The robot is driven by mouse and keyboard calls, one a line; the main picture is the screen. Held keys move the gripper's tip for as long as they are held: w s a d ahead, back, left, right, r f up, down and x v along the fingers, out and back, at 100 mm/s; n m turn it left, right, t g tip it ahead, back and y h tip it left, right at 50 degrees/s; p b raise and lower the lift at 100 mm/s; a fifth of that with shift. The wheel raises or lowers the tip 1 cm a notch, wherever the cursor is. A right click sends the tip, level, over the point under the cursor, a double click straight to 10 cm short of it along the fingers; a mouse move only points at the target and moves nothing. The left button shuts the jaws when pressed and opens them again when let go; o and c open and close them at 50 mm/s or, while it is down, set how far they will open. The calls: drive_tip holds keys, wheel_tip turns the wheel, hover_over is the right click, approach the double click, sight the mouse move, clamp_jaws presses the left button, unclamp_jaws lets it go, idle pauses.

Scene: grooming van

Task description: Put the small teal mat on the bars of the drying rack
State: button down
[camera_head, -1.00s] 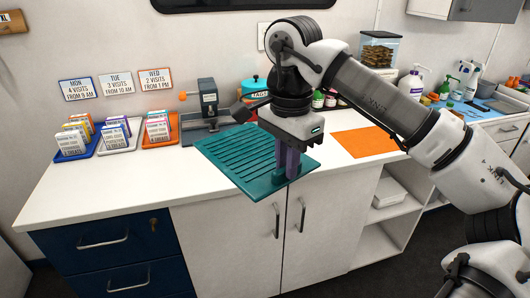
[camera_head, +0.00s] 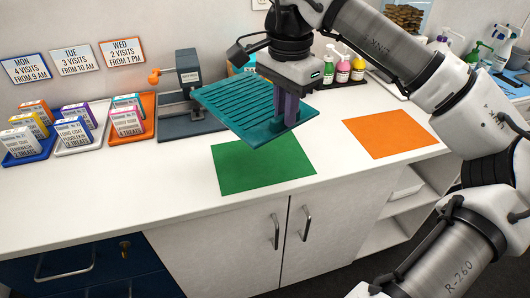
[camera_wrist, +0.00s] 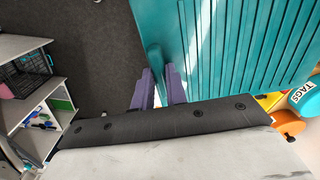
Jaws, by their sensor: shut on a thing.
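The teal mat (camera_head: 250,105), a flat ribbed slab, is held above the counter, over a green sheet. My gripper (camera_head: 289,121) is shut on an upright teal piece at the mat's near right part. In the wrist view, my gripper's purple fingers (camera_wrist: 164,88) close around that teal piece, and the ribbed mat (camera_wrist: 235,42) extends to the upper right. I see no drying rack that I can make out in these views.
A green sheet (camera_head: 262,166) and an orange sheet (camera_head: 390,137) lie on the white counter (camera_head: 120,190). Card trays (camera_head: 83,139) stand at the left, a grey clamp device (camera_head: 187,110) beside them. Bottles (camera_head: 343,70) stand behind. In the wrist view, shelves with a wire crate (camera_wrist: 28,68) stand at left.

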drive_tip(key=shift+s+f+p, duration=0.1)
drive_tip(key=shift+f+p, duration=1.75)
drive_tip(key=shift+f, duration=7.95)
drive_tip(key=shift+f, duration=0.2)
drive_tip(key=c, duration=1.4)
unclamp_jaws()
drive_tip(key=shift+r, duration=0.2)
